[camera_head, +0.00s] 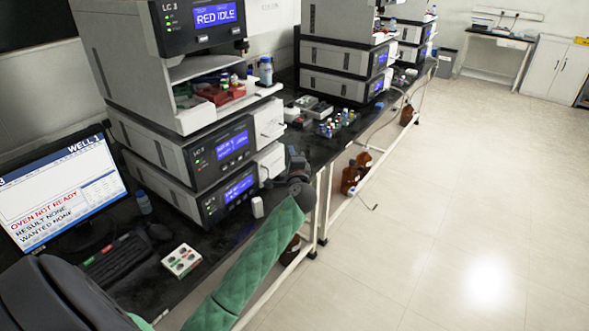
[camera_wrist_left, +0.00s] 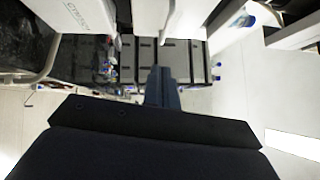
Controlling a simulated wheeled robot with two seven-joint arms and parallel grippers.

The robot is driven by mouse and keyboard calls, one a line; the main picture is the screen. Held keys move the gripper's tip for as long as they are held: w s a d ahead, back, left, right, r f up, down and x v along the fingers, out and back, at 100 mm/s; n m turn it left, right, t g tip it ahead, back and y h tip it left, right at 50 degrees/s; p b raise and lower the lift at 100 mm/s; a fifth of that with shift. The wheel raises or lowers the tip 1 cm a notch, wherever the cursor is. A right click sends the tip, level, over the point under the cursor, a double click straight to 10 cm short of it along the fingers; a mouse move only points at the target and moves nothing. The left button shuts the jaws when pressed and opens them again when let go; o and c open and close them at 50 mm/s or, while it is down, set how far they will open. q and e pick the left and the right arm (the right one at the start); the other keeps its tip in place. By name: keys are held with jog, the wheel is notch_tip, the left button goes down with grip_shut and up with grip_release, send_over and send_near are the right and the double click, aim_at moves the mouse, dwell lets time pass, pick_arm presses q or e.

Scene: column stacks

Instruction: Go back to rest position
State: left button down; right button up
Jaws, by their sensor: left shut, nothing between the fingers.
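My left arm, in a green padded sleeve, reaches in from the bottom of the head view. Its dark left gripper (camera_head: 292,153) is beside the front of the first instrument stack (camera_head: 222,150), near the bench's front edge. In the left wrist view the fingers of the left gripper (camera_wrist_left: 161,72) are together, with nothing visible between them. I cannot tell whether the gripper touches the stack. My right gripper is in neither view.
A monitor (camera_head: 62,190) reading "OVEN NOT READY", a keyboard (camera_head: 118,258) and a small white rack (camera_head: 181,261) are on the dark bench. Small vials (camera_head: 335,124) stand beyond the gripper. Brown bottles (camera_head: 350,178) are under the bench. Open floor (camera_head: 450,200) lies to the right.

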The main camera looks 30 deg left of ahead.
pick_arm(q)
jog(key=b+v, duration=0.1)
jog(key=v, duration=0.4)
jog(key=shift+s+d, duration=0.1)
jog(key=shift+d, duration=0.05)
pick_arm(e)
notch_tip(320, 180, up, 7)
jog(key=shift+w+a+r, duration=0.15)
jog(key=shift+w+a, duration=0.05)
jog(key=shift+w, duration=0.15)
